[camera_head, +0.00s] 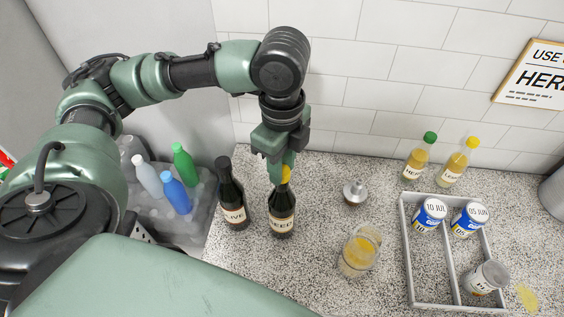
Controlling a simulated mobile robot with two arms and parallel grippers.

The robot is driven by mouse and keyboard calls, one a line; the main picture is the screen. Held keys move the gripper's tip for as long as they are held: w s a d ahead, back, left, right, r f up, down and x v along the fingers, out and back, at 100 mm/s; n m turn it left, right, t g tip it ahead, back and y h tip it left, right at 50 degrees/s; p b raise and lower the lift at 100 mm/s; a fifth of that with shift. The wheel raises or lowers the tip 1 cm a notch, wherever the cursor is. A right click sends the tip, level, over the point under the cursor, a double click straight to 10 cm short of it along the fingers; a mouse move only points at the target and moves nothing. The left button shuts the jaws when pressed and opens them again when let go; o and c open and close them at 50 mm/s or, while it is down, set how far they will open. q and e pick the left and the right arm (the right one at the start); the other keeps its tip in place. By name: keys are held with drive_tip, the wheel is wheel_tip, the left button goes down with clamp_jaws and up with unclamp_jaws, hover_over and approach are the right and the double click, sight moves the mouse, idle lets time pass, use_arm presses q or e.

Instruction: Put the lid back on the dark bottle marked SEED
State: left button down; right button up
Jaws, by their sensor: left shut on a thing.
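The dark bottle marked SEED (282,222) stands upright on the speckled counter, its cream label facing me. My left gripper (283,177) points down directly above it, shut on a small yellow lid (286,173). The lid is at the bottle's mouth, partly hidden by the fingers. I cannot tell whether it touches the bottle or sits a little above it. My right gripper is not in view.
Another dark bottle (231,200) stands close on the left. A metal-topped item (355,192) and a glass jar (358,258) stand to the right. A divided grey tray (408,255) holds cans. Two yellowish bottles stand behind it. A grey crate (190,226) holds several coloured bottles.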

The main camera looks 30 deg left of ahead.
use_arm(q)
drive_tip(key=c, duration=0.5)
unclamp_jaws()
drive_tip(key=shift+r, duration=0.1)
wheel_tip(320, 180, up, 2)
drive_tip(key=p, duration=0.3)
drive_tip(key=shift+r, duration=0.2)
drive_tip(key=shift+r+p, duration=0.3)
drive_tip(key=shift+r, duration=1.9)
clamp_jaws()
